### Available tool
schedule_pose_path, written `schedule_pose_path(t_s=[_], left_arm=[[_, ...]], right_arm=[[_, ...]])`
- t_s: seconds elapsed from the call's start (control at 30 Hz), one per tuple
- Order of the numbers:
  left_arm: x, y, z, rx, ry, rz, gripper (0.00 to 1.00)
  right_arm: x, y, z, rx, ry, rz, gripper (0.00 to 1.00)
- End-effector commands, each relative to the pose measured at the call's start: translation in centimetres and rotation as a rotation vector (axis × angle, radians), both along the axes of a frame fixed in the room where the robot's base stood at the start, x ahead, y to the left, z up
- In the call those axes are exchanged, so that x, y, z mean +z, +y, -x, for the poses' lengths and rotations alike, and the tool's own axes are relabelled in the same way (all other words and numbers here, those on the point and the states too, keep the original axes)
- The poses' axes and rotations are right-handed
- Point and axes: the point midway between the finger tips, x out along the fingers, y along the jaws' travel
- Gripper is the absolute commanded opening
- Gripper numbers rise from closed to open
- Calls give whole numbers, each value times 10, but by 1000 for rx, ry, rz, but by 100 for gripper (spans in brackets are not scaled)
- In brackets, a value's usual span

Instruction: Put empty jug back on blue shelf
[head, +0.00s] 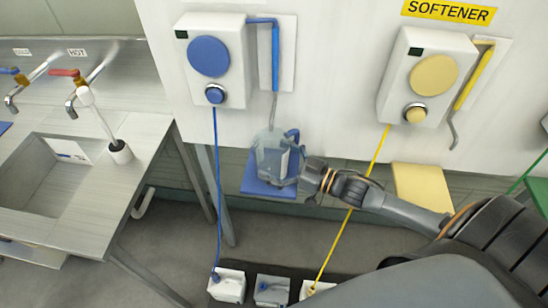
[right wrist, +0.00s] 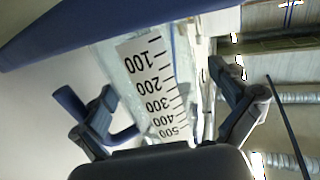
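The clear jug (head: 270,160) with a blue handle (head: 293,135) is at the blue shelf (head: 254,186), below the blue dispenser's spout. It looks upright and empty; whether its base touches the shelf is unclear. My right gripper (head: 302,178) is at the jug's right side. In the right wrist view, the fingers of this gripper (right wrist: 165,85) are spread wide, with the jug's measuring scale (right wrist: 150,85) between them. The blue handle (right wrist: 72,105) is beside the left finger, and the blue shelf (right wrist: 60,35) crosses the top left. My left gripper is not in view.
The blue dispenser (head: 210,57) and yellow softener dispenser (head: 428,78) hang on the white wall. A yellow shelf (head: 420,188) is to the right. Small white containers (head: 227,286) stand below, joined by blue and yellow tubes. A metal sink counter (head: 105,205) is left.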

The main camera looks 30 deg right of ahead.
Motion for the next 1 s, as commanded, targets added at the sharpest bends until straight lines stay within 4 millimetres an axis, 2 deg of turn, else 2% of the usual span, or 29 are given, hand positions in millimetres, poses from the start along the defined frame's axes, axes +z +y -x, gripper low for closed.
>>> schedule_pose_path(t_s=[0.3,0.43,1.0], left_arm=[[2,0,0,1,0,0,35],[-2,0,0,1,0,0,35],[-14,0,1,2,1,0,35]], right_arm=[[3,0,0,0,0,0,100],[0,-5,8,0,3,1,100],[0,-52,81,-1,5,1,100]])
